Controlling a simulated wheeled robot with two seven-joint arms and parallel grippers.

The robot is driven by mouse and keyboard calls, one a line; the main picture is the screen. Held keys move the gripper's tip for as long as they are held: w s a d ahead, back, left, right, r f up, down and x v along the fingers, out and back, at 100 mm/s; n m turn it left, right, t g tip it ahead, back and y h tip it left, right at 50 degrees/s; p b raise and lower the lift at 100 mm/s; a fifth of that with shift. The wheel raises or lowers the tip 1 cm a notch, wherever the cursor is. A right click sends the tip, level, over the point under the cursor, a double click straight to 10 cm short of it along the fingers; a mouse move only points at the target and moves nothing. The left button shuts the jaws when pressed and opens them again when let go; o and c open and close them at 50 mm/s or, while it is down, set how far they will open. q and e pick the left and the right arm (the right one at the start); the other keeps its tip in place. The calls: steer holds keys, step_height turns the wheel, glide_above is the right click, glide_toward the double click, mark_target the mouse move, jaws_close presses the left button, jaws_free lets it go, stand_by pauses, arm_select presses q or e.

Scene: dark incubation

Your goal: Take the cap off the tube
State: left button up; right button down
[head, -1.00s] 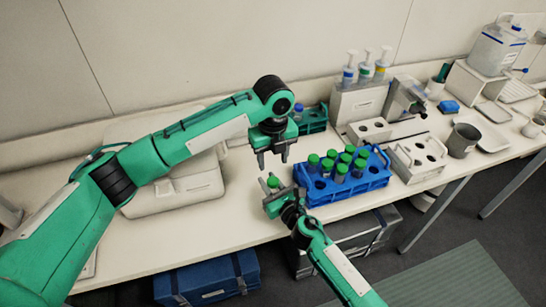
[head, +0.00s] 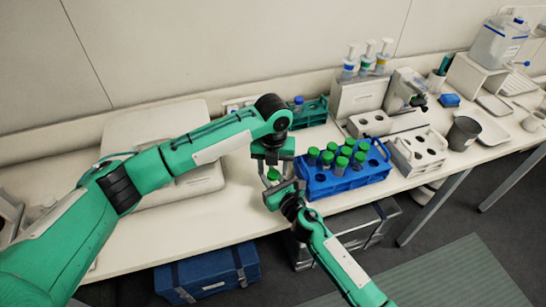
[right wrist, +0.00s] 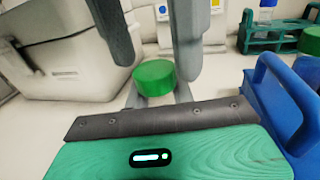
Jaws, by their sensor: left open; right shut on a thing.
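The tube with a green cap (head: 274,174) is held upright by my right gripper (head: 279,188), in front of the left end of the blue rack. In the right wrist view the cap (right wrist: 154,77) shows clearly, while the tube's body is mostly hidden below it. My left gripper (head: 273,163) points down from above and is open. In the right wrist view its two grey fingers (right wrist: 155,62) hang on either side of the cap, with their tips near cap height. I cannot tell whether they touch it.
The blue rack (head: 350,180) with several green-capped tubes stands close on the right. A teal rack (head: 313,112) with a blue-capped tube is behind. A white holder with holes (head: 418,153) is farther right. The bench (head: 215,215) is clear to the left.

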arm_select(q)
steer(key=shift+f, duration=0.65)
steer(key=c, duration=1)
steer(key=shift+c, duration=0.2)
